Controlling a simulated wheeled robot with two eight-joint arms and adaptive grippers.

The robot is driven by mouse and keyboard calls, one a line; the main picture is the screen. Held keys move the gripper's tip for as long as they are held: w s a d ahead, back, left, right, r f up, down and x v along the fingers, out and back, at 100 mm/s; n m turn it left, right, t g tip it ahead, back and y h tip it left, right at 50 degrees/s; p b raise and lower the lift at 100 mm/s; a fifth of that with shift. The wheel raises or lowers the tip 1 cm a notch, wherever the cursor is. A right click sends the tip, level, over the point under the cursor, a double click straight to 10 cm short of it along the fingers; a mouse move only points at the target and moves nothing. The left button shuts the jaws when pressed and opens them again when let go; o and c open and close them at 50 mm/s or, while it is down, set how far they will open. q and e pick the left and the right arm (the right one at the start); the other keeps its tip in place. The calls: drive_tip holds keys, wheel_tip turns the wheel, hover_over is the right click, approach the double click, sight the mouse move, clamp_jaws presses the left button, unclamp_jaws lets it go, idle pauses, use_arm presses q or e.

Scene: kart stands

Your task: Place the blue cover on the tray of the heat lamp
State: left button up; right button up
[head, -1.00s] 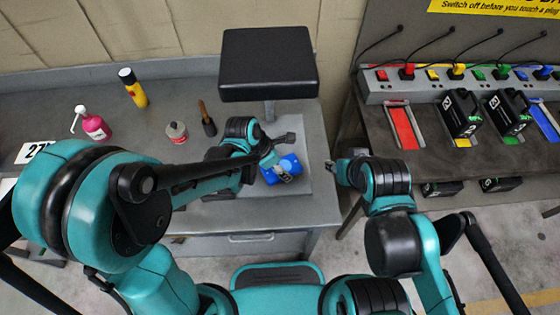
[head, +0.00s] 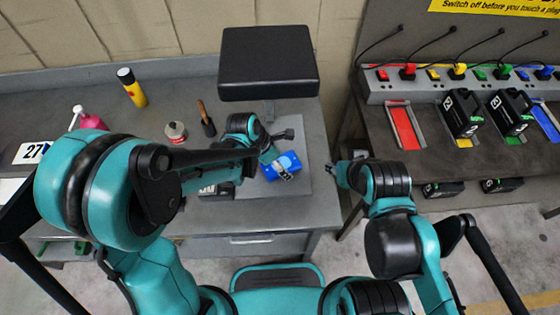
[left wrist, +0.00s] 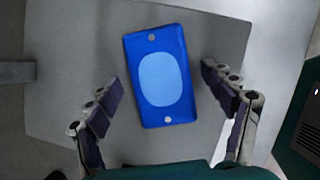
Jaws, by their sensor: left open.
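The blue cover (head: 291,158) lies flat on the grey tray (head: 299,185) under the black heat lamp (head: 268,62). In the left wrist view the cover (left wrist: 159,82) is a rounded rectangle with a paler blue oval and a small hole near each end. The bare tray (left wrist: 85,60) shows around it. My left gripper (left wrist: 165,90) is open, its fingers apart on either side of the cover's near end and not touching it in that view. In the head view my left gripper partly hides the cover. My right gripper (head: 333,173) is right of the tray, its fingers too small to judge.
On the bench stand a yellow bottle (head: 132,88), a small jar (head: 175,132), a wooden-handled tool (head: 206,120) and a pink bottle (head: 92,121). At right, a second bench (head: 420,175) holds black battery packs (head: 461,113), coloured bays and a socket strip (head: 415,90).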

use_arm(q)
drive_tip(key=shift+a+r, duration=0.1)
drive_tip(key=shift+r, duration=0.35)
drive_tip(key=shift+s+a+r+p, duration=0.2)
drive_tip(key=shift+a+r+p, duration=0.1)
drive_tip(key=shift+a+r, duration=0.25)
drive_tip(key=shift+s+a+r+p, duration=0.15)
drive_tip(key=shift+a+r+p, duration=0.2)
drive_tip(key=shift+r, duration=0.3)
drive_tip(key=s+a, duration=0.1)
drive_tip(key=a, duration=0.2)
drive_tip(key=s+a, duration=0.2)
drive_tip(key=a, duration=0.1)
drive_tip(key=s+a+p, duration=0.1)
drive_tip(key=a, duration=0.3)
drive_tip(key=shift+s+f, duration=0.15)
drive_tip(key=shift+s, duration=0.05)
drive_tip(key=s+a+r+m+t+y, duration=0.2)
drive_tip(key=a+r+m, duration=0.2)
drive_tip(key=m, duration=0.7)
drive_tip(key=s+a+r+m+t+y, duration=0.2)
drive_tip(key=s+a+r+m+t, duration=0.1)
drive_tip(key=r+m, duration=0.6)
drive_tip(key=shift+s+a+r+m, duration=0.2)
drive_tip(key=shift+a+m, duration=0.7)
drive_tip(key=shift+m, duration=0.3)
drive_tip(key=shift+f, duration=0.1)
